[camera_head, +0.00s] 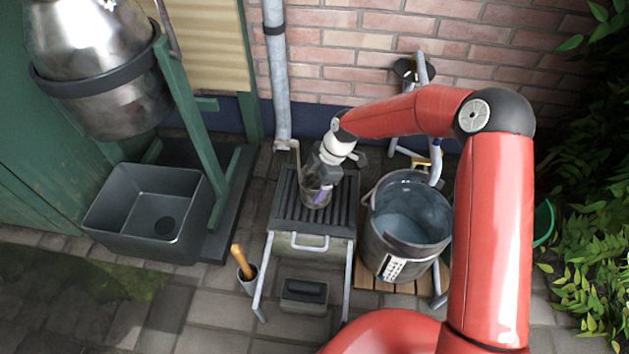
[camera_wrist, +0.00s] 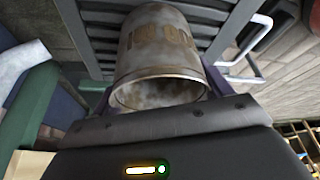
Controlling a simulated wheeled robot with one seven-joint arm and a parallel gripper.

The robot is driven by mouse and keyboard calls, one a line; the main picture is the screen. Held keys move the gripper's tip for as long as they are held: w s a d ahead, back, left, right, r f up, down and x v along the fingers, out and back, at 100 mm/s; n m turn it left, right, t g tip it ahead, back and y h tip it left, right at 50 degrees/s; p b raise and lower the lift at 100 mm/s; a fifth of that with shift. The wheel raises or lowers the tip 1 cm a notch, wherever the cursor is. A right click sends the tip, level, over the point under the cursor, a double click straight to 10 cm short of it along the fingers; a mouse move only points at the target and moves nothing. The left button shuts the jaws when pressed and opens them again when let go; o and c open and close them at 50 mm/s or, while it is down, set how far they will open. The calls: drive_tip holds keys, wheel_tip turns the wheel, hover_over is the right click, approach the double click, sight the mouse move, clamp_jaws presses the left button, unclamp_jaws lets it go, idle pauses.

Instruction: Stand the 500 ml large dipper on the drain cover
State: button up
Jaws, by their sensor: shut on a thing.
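The large dipper (camera_head: 312,198) is a dull metal cylinder, partly hidden by my gripper (camera_head: 321,183) in the head view. My gripper is shut on it. In the wrist view the dipper (camera_wrist: 158,50) shows its open mouth toward the camera and worn markings on its side. Purple finger parts show on either side of it. A dark slatted grate (camera_head: 285,212) on a metal stand, which looks like the drain cover, lies beneath the dipper. The dipper looks about upright over its middle. I cannot tell whether its base touches the slats.
A metal bucket of water (camera_head: 408,215) stands on a wooden pallet to the right of the stand. A downpipe (camera_head: 278,75) rises behind. Slats around the dipper look clear.

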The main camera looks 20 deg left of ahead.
drive_tip(key=o, duration=1.1)
drive_tip(key=p+v, duration=0.2)
drive_tip(key=v, duration=1)
